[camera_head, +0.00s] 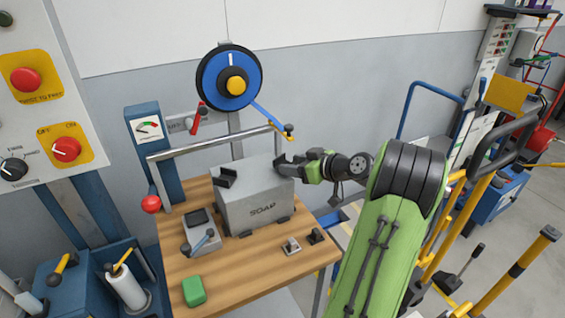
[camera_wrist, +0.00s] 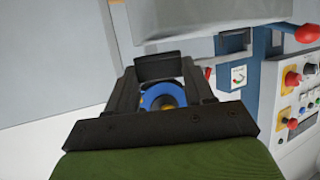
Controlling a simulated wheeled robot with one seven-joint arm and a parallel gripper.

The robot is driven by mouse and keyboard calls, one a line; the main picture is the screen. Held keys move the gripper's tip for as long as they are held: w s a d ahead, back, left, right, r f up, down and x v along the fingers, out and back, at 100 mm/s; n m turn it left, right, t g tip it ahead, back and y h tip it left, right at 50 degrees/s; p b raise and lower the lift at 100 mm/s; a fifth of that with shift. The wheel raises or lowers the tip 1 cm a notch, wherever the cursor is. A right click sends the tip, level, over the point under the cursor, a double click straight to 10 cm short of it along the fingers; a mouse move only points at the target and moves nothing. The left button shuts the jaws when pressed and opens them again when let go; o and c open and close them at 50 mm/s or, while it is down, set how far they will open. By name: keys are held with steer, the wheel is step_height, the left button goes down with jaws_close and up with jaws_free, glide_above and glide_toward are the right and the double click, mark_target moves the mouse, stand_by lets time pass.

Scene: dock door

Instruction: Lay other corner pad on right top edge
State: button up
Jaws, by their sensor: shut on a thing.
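My gripper (camera_head: 289,160) is at the box's right top edge, coming from the right, and is shut on the other black corner pad (camera_head: 281,160). In the wrist view this pad (camera_wrist: 160,67) sits between the two dark fingertips (camera_wrist: 162,82). The fingers partly hide the pad in the head view. I cannot tell whether it touches the box.
A metal rail (camera_head: 205,146) stands behind the box. A grey tool (camera_head: 200,237), green block (camera_head: 194,290), small buckle (camera_head: 291,246) and black piece (camera_head: 316,236) lie on the table.

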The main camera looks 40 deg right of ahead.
mark_target(280, 160)
steer(key=x, duration=0.2)
steer(key=r+x, duration=0.1)
steer(key=x, duration=0.1)
steer(key=shift+w+a+f, duration=0.1)
steer(key=shift+w+f, duration=0.05)
steer(key=shift+w, duration=0.2)
steer(key=shift+s+f, duration=0.1)
steer(key=shift+f, duration=0.2)
steer(key=shift+f+b, duration=0.2)
steer(key=shift+b, duration=0.15)
steer(key=o, duration=1)
